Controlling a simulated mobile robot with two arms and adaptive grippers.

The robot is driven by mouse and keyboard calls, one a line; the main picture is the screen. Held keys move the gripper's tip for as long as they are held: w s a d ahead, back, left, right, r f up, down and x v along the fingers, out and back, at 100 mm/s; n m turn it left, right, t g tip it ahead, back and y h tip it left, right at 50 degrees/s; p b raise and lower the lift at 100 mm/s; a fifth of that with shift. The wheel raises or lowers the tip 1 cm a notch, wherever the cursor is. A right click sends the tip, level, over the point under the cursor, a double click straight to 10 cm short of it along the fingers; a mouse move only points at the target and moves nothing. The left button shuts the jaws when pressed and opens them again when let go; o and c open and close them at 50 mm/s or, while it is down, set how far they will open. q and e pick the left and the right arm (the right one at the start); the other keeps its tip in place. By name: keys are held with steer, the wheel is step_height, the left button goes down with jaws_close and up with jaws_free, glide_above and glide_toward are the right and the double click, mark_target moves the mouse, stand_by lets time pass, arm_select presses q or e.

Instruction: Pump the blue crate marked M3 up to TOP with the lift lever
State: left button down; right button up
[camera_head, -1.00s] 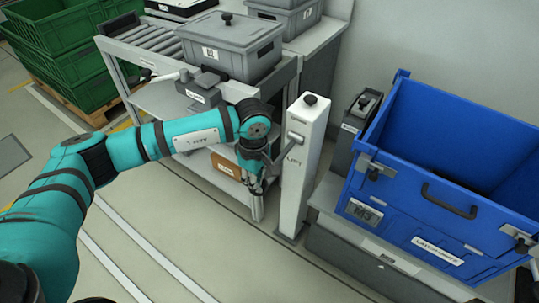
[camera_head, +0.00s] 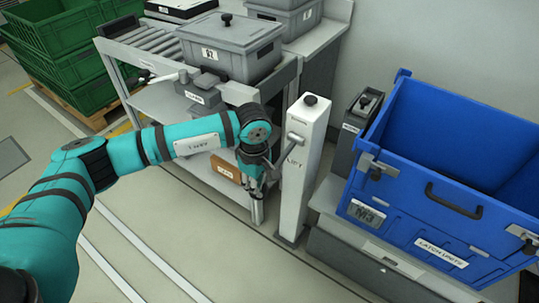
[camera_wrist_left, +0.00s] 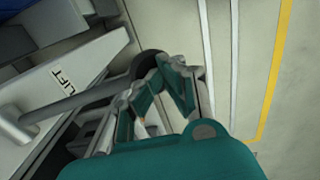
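The blue crate (camera_head: 410,215), with an M3 plate (camera_head: 366,214) at its front left, sits on a grey base right of the white lift post (camera_head: 301,175). The lift lever (camera_head: 283,150) slants down and left from the post. In the left wrist view, the lever (camera_wrist_left: 75,101) runs from the post marked LIFT (camera_wrist_left: 60,85) to a dark round end (camera_wrist_left: 147,62) at my fingertips. My right gripper is out of view. No TOP mark is readable.
A grey shelf with rollers (camera_head: 152,42) stands left of the post, bearing a lidded grey box (camera_head: 230,48) marked with a label. Green crates (camera_head: 70,45) are stacked on a pallet at the far left. The floor in front (camera_head: 190,235) is clear.

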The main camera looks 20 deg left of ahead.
arm_select(q)
step_height(320, 180, up, 3)
steer(key=shift+w+f+p, duration=0.1)
steer(key=shift+p, duration=0.6)
steer(key=shift+w+r+p, duration=0.2)
steer(key=shift+r+p, duration=0.45)
steer(key=shift+r, duration=0.6)
steer(key=r, duration=0.1)
steer(key=r+p, duration=0.1)
steer(key=r, duration=0.1)
steer(key=r+p, duration=0.1)
steer(key=r, duration=0.1)
steer(key=shift+w+d+r, duration=0.1)
steer(key=shift+w+d, duration=0.05)
steer(key=shift+w, duration=0.1)
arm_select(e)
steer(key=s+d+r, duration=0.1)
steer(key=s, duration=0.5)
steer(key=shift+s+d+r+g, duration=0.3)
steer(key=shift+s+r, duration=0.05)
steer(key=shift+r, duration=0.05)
